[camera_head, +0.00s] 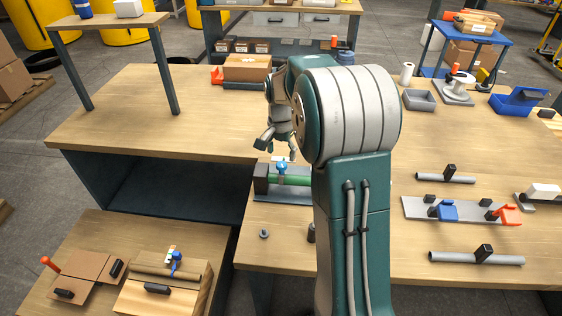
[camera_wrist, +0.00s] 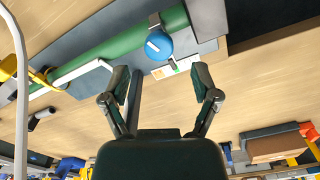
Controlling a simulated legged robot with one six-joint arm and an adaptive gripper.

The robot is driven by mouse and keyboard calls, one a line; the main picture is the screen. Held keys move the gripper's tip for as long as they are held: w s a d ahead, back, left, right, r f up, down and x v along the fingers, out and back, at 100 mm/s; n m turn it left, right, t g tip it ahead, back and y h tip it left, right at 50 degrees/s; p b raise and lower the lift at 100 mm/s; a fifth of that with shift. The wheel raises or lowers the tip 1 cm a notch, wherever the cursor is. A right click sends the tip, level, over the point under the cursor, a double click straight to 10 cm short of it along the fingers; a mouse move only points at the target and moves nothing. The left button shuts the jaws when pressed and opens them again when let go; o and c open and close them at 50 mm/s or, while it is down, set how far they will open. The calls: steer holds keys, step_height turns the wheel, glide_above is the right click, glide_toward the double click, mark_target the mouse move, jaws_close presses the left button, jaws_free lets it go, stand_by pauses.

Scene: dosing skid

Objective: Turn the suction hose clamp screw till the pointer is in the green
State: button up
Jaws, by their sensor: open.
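The clamp screw has a round blue knob (camera_wrist: 159,45) with a white line across its face. It sits at the side of the green suction hose (camera_wrist: 115,45) and also shows in the head view (camera_head: 282,168). A small pale scale plate (camera_wrist: 176,67) with coloured marks lies beside the knob; I cannot make out the pointer on it. My gripper (camera_wrist: 161,79) is open and empty, its fingers apart on either side below the knob in the wrist view, not touching it. In the head view my gripper (camera_head: 277,149) hangs just above and behind the knob, and my arm hides the hose's right end.
The hose lies on a grey base plate (camera_head: 290,197) with a dark block (camera_head: 261,178) at its left end. A grey plate with blue and red handles (camera_head: 460,210) and grey pipes lie to the right. A cardboard box (camera_head: 247,67) stands behind.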

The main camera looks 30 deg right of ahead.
mark_target(280, 164)
step_height(280, 164, up, 8)
steer(key=shift+f, duration=0.2)
steer(key=shift+a, duration=0.1)
stand_by(0.3)
steer(key=s+a+r+n+t, duration=0.1)
steer(key=s+a+r+n, duration=0.2)
steer(key=s+a+r, duration=0.25)
steer(key=s+a+n+t, duration=0.2)
steer(key=s+a+n, duration=0.2)
steer(key=s, duration=0.6)
steer(key=s+a+f+n+t, duration=0.1)
steer(key=s+a+n, duration=0.3)
steer(key=s, duration=0.6)
steer(key=shift+s+a+t, duration=0.3)
steer(key=shift+a+t, duration=0.15)
steer(key=shift+t, duration=0.35)
steer(key=shift+d, duration=0.1)
